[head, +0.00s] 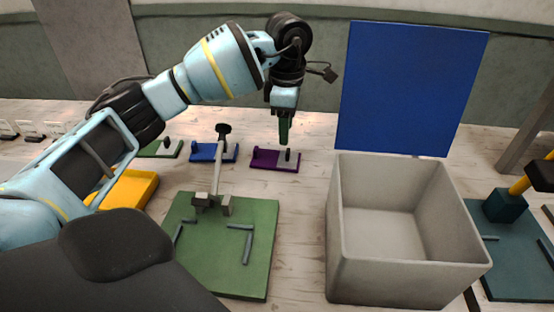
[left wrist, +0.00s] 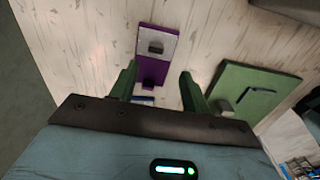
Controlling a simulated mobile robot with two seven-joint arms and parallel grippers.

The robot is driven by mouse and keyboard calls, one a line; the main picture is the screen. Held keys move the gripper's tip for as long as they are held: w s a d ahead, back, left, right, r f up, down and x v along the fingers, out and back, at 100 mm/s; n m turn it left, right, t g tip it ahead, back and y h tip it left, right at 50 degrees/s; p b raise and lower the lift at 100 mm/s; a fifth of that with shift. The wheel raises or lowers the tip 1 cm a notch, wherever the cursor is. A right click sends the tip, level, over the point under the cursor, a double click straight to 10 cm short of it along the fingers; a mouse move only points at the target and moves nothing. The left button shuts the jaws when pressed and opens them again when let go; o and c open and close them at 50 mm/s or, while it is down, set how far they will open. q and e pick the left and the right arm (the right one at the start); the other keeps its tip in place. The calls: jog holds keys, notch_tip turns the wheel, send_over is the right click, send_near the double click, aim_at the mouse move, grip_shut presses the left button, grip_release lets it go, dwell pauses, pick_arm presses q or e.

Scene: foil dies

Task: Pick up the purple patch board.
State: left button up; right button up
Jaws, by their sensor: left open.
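The purple patch board (head: 262,160) lies flat on the table in the middle of the head view. A grey block with a dark upright peg sits on its right part. In the left wrist view the purple patch board (left wrist: 151,72) lies beyond and between the fingertips. My left gripper (head: 284,142) points down above the board in the head view, its green fingers overlapping the peg in the picture. In the left wrist view my left gripper (left wrist: 159,69) is open with nothing between its fingers. Contact cannot be told. My right gripper is not in view.
A blue board (head: 205,154) and a green board (head: 165,150) lie to the left. A green mat (head: 255,275) with a fixture and grey bars lies in front. A grey bin (head: 385,282) stands right, with a blue panel (head: 410,90) behind. A yellow block (head: 130,188) is left.

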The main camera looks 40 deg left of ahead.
aim_at(276, 156)
pick_arm(q)
jog(key=shift+f, duration=1.15)
jog(key=shift+w+a+f, duration=0.1)
jog(key=shift+w+f, duration=0.1)
jog(key=shift+f, duration=1.05)
jog(key=shift+w+a+f, duration=0.1)
jog(key=shift+w+f, duration=0.1)
jog(key=shift+f, duration=1.05)
grip_shut()
